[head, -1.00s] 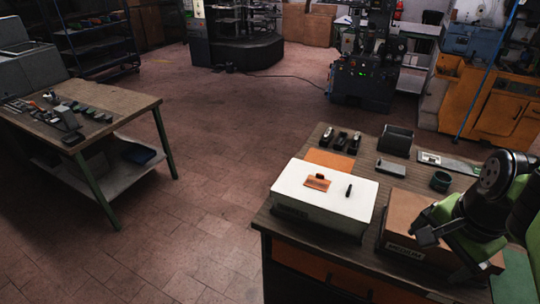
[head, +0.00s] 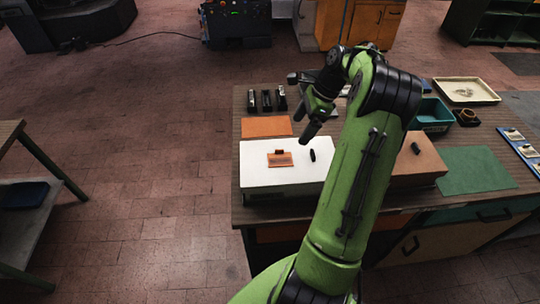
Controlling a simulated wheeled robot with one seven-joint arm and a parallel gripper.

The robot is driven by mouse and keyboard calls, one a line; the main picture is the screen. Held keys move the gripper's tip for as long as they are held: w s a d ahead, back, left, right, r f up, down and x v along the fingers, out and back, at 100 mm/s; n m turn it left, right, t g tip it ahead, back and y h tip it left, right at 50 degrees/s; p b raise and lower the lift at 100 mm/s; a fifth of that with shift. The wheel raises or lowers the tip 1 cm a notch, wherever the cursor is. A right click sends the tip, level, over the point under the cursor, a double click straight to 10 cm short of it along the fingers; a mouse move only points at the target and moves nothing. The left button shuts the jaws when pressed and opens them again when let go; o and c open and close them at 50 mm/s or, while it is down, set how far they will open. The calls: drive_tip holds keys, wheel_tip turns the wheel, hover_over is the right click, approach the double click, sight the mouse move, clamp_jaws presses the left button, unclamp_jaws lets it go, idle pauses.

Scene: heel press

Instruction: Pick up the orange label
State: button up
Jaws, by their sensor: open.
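A small dark piece sits at the label's back edge. A short black object (head: 313,155) stands on the same box to the right of the label. My gripper (head: 307,138) is above and to the right of the label, near the back right of the white box, pointing down and empty. Its fingers are small and dark in this view. My green arm hides the right end of the white box.
An orange sheet (head: 266,127) and several black tools (head: 266,101) lie behind the white box. A brown box (head: 420,165) with a black piece on it stands to the right, near a green mat (head: 473,170). A teal bin (head: 432,115) and a cream tray (head: 466,91) stand at the back right.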

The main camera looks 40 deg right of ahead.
drive_tip(key=b, duration=0.1)
approach(280, 159)
drive_tip(key=shift+w+a+f, duration=0.35)
drive_tip(key=shift+a+f, duration=0.15)
drive_tip(key=shift+f, duration=0.25)
drive_tip(key=x, duration=0.5)
drive_tip(key=shift+d+f, duration=0.1)
drive_tip(key=shift+s, duration=0.2)
drive_tip(key=shift+c, duration=0.4)
drive_tip(key=c, duration=0.8)
